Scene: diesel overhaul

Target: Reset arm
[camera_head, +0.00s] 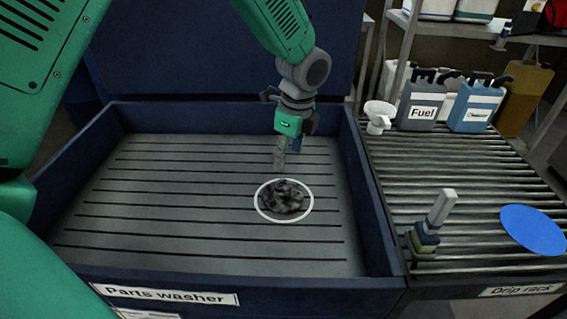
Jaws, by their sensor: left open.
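My left gripper (291,112) hangs from the green arm over the parts washer (210,160), pointing down. Its dark fingers are spread apart. A small green block (289,124) shows between or just in front of the fingers, and I cannot tell if it is part of the gripper. A faint greyish shape hangs below it, unclear. A dark, mottled lump (284,196) lies on the slatted washer floor inside a white ring (259,203), below and apart from the gripper. My right gripper is not in view.
The washer has raised blue walls and a tall blue back. The drip rack (455,185) at right holds a white funnel-like cup (379,117), a Fuel jug (420,105), a blue jug (475,108), an upright brush-like tool (433,224) and a blue disc (533,229). The washer's left floor is clear.

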